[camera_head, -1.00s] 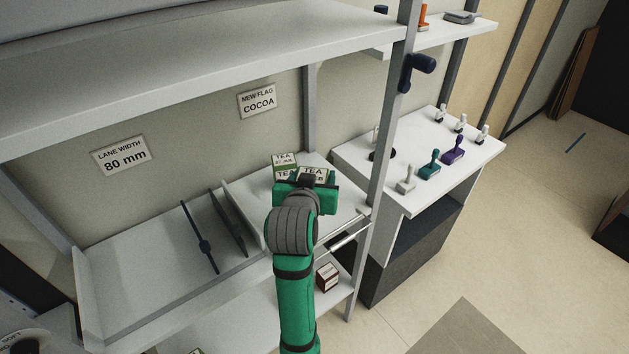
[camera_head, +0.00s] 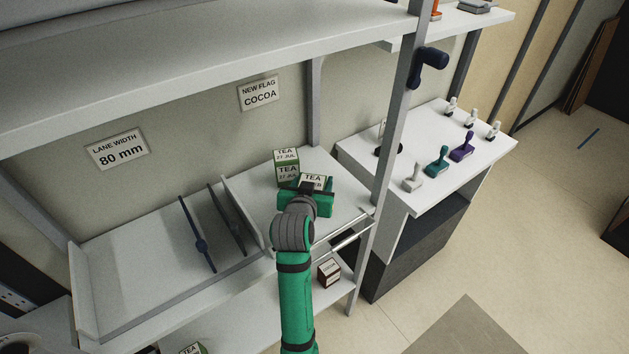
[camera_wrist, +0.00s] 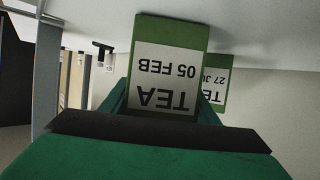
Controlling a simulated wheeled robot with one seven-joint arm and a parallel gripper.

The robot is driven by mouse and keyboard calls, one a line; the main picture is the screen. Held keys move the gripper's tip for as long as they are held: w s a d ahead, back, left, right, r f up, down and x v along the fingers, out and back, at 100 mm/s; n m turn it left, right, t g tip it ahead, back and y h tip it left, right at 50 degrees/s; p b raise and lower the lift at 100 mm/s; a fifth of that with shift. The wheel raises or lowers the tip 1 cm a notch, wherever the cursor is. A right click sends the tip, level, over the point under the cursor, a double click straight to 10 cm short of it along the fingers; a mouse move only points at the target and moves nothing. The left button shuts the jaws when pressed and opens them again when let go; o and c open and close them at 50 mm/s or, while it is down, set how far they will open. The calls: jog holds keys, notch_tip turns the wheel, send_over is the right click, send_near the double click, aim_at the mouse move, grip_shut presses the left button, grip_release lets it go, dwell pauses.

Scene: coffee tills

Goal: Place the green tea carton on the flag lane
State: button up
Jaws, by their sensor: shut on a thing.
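My gripper (camera_head: 305,196) is over the right lane of the shelf, shut on a green tea carton (camera_head: 313,180). In the wrist view this held carton (camera_wrist: 165,65) fills the middle and its label reads TEA 05 FEB, upside down. Behind it, two more green tea cartons are stacked at the back of the lane; the upper one (camera_head: 286,156) and the lower one (camera_head: 288,174) read 27 JUL. One of them also shows in the wrist view (camera_wrist: 217,82), partly hidden. I cannot tell whether the held carton touches the shelf.
A sign (camera_head: 259,94) reads NEW FLAG COCOA; another (camera_head: 118,149) reads LANE WIDTH 80 mm. A brown-and-white carton (camera_head: 328,272) sits below. Several stamps stand on the right counter (camera_head: 350,150).

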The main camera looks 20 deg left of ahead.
jog(key=shift+s+f, duration=0.1)
jog(key=shift+f, duration=0.05)
jog(key=o, duration=1.1)
jog(key=shift+a, duration=0.1)
jog(key=shift+s+r, duration=0.1)
jog(key=shift+r, duration=0.15)
jog(key=v, duration=1.1)
jog(key=shift+s, duration=0.35)
jog(key=shift+r, duration=0.1)
